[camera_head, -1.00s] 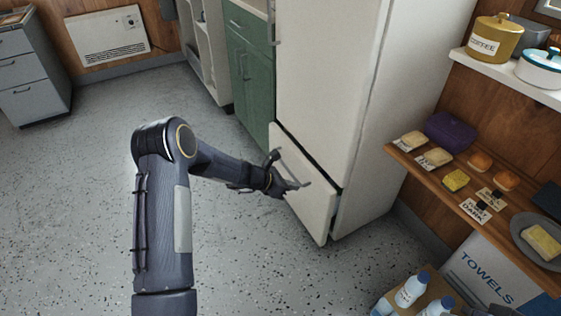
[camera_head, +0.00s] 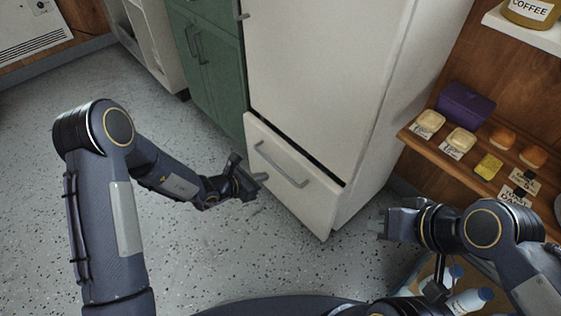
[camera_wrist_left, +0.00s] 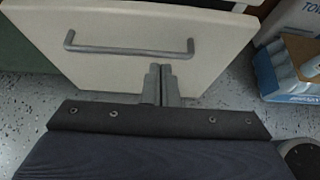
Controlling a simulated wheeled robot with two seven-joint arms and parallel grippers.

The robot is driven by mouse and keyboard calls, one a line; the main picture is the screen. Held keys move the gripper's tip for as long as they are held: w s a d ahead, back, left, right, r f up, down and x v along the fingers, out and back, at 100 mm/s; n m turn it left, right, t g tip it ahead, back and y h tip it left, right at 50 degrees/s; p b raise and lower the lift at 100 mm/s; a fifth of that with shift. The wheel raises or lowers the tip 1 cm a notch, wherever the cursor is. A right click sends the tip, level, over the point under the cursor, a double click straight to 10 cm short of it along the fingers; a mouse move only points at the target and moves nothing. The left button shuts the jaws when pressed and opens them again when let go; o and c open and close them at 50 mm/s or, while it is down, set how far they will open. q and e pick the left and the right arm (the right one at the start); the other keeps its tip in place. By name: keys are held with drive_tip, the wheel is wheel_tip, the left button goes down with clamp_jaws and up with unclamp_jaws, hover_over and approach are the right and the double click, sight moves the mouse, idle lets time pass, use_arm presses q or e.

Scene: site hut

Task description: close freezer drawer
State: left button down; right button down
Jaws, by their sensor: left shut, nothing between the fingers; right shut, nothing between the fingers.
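The cream freezer drawer (camera_head: 290,180) is the lower front of the fridge (camera_head: 330,75). A dark gap shows along its top edge, so it stands slightly out from the body. Its grey bar handle (camera_head: 282,165) is free. My left gripper (camera_head: 258,182) is shut and empty, just in front of the drawer's left part. In the left wrist view its shut fingertips (camera_wrist_left: 160,72) reach up before the drawer front (camera_wrist_left: 120,68), below the handle (camera_wrist_left: 130,49); contact cannot be told. My right gripper (camera_head: 378,226) is shut and empty, right of the drawer near the fridge's lower right corner.
A green cabinet (camera_head: 212,65) stands left of the fridge. A wooden shelf (camera_head: 425,145) with food and a purple box (camera_head: 466,104) is at the right. Bottles (camera_head: 468,301) stand low under my right arm. Speckled floor (camera_head: 200,240) is clear in front.

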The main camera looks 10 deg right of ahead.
sight(300, 157)
use_arm(q)
drive_tip(key=b+x, duration=0.1)
drive_tip(key=x, duration=0.2)
drive_tip(key=b+x, duration=0.1)
drive_tip(key=x, duration=0.3)
drive_tip(key=r+b+x, duration=0.1)
drive_tip(key=x, duration=0.3)
drive_tip(key=shift+w+d, duration=0.2)
drive_tip(key=shift+d, duration=0.05)
drive_tip(key=shift+w+d+b, duration=0.35)
drive_tip(key=shift+w+d, duration=0.1)
drive_tip(key=shift+d, duration=0.15)
drive_tip(key=shift+d, duration=0.1)
drive_tip(key=w+d+b, duration=0.1)
drive_tip(key=w+d, duration=0.1)
drive_tip(key=d, duration=0.1)
drive_tip(key=shift+w+d+b, duration=0.1)
drive_tip(key=shift+w+b, duration=0.1)
drive_tip(key=shift+b, duration=0.15)
drive_tip(key=shift+w+d+r, duration=0.1)
drive_tip(key=shift+w+d, duration=0.1)
drive_tip(key=shift+d, duration=0.05)
drive_tip(key=shift+r, duration=0.15)
